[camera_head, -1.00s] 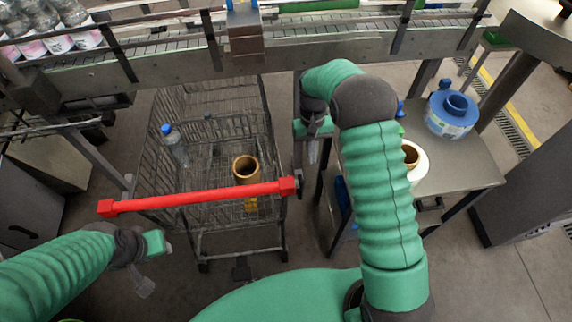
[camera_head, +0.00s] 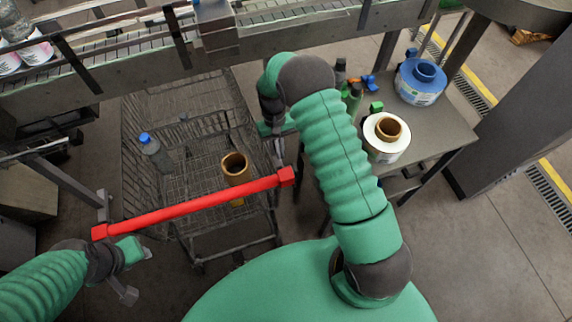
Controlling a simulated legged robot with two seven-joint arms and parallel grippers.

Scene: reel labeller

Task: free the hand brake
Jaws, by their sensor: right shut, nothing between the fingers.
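A red bar (camera_head: 195,204) with square ends lies across the near end of a grey wire cart (camera_head: 190,150), tilted up to the right. No part clearly reads as a separate brake lever; I cannot tell whether the bar belongs to the brake. My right gripper (camera_head: 279,153) is shut and empty, pointing down just above the bar's right end; I cannot tell whether it touches. My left gripper (camera_head: 127,292) hangs below the bar's left end, apart from it; its finger opening is unclear.
The cart holds a blue-capped bottle (camera_head: 149,144) and a brown roll core (camera_head: 235,167). The conveyor (camera_head: 270,45) crosses behind. A side table (camera_head: 440,130) at right bears a white label reel (camera_head: 386,138), a blue reel (camera_head: 420,82) and small bottles. Floor at lower right is free.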

